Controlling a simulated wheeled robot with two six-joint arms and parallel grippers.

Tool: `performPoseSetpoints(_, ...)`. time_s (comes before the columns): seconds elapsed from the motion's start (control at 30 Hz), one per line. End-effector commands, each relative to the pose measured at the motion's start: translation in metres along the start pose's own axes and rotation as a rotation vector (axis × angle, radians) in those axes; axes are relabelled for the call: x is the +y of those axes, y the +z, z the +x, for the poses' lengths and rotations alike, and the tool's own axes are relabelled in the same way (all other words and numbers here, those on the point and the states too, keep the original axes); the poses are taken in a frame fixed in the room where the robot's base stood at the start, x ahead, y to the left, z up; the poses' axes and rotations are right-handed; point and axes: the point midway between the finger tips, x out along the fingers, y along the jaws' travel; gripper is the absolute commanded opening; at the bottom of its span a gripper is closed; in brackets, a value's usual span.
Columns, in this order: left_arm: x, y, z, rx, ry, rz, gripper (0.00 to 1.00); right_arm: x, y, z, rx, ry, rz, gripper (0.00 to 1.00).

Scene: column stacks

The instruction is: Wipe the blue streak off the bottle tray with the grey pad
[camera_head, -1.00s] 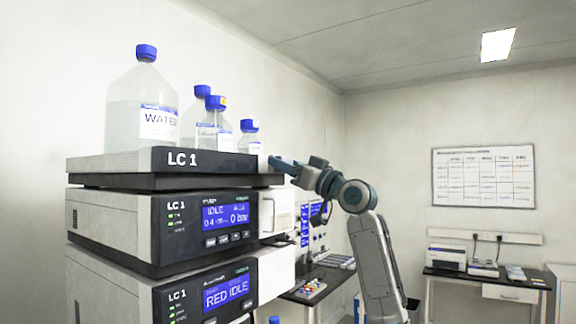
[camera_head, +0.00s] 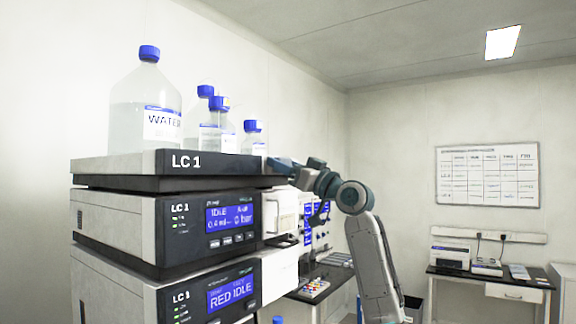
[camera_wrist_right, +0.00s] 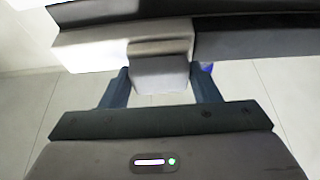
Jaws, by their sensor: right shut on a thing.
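The bottle tray (camera_head: 120,165) is the top unit of the LC 1 stack, pale on its side with a dark front. No blue streak can be made out on it. My right gripper (camera_head: 275,163) is at the tray's right end, beside the small bottle. In the right wrist view, my right gripper (camera_wrist_right: 162,88) is shut on a light grey block, which looks like the grey pad (camera_wrist_right: 160,76). Whether the pad touches the tray cannot be told. My left gripper is not in view.
On the tray stand a large WATER bottle (camera_head: 145,110) and several smaller blue-capped bottles (camera_head: 217,135). LC modules (camera_head: 235,218) are stacked below it. A bench (camera_head: 490,280) and a wall chart (camera_head: 488,176) are at the back right. The space right of my arm is open.

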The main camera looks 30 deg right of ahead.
Motion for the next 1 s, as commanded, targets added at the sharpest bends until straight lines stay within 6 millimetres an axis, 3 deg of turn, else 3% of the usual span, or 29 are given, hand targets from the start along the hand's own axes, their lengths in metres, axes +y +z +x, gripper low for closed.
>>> performPoseSetpoints(0.37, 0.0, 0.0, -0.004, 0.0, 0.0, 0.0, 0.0, 0.003, 0.002, 0.005, 0.0, 0.001, 0.0, 0.37)
performPoseSetpoints(0.73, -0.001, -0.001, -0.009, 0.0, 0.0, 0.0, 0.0, 0.034, 0.001, 0.003, -0.001, 0.001, 0.0, 0.37)
performPoseSetpoints(1.0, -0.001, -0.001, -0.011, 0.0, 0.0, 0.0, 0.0, 0.044, 0.001, 0.003, 0.0, 0.001, 0.0, 0.37)
